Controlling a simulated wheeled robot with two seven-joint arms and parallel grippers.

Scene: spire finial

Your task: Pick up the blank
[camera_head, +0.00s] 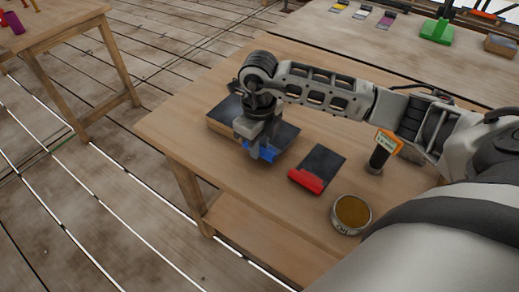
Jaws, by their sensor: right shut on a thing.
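My right gripper (256,146) points down over the near-left part of the wooden workbench (190,118). It is shut on a small blue piece (262,152), which shows between and beside its fingers. The gripper hides part of the piece, and I cannot tell for sure that this is the blank. Behind and under the gripper lies a wooden block with a dark top (284,133). I cannot tell whether the blue piece touches this block. My left gripper is not in view.
Another table at the back holds a green item (437,31). A side table (50,33) stands upper left.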

